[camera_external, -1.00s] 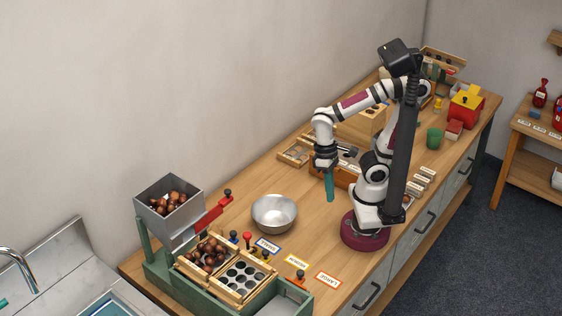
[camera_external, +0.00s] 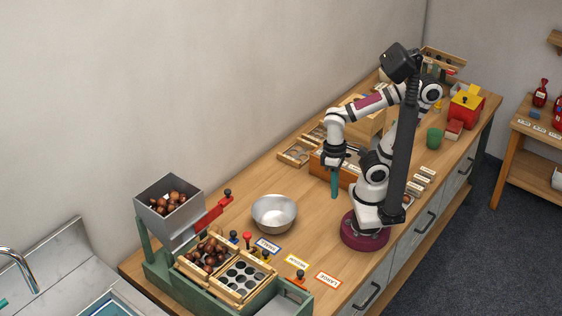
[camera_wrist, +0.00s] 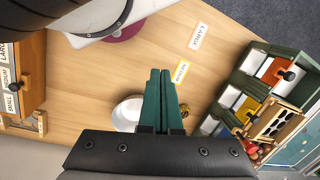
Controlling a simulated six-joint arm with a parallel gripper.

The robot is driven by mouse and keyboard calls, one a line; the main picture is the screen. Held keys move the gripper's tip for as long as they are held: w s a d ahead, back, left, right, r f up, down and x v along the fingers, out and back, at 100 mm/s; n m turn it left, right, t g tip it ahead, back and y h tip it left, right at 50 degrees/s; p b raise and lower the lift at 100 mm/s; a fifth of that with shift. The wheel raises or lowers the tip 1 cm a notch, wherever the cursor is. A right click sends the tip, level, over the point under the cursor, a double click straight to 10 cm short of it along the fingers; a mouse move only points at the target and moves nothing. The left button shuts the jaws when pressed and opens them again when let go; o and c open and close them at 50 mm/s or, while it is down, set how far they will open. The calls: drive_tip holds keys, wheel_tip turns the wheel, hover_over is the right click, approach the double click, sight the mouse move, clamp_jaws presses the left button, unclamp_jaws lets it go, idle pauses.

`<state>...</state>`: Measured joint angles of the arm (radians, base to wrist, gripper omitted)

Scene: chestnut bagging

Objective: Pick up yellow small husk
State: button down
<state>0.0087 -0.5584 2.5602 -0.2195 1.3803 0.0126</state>
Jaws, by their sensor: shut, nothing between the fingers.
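My gripper (camera_wrist: 160,97) has two green fingers, closed together with nothing between them. In the external view my gripper (camera_external: 334,186) points down above the table, beyond the steel bowl. I cannot make out a yellow small husk for certain in either view.
The steel bowl (camera_external: 274,214) stands on the wooden table. At the front are a hopper of chestnuts (camera_external: 150,208) and a green sorter (camera_external: 172,282). A LARGE card (camera_external: 328,280) lies nearby. Wooden boxes (camera_external: 322,163) stand behind my gripper.

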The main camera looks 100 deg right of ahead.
sight(259, 252)
idle(0.4)
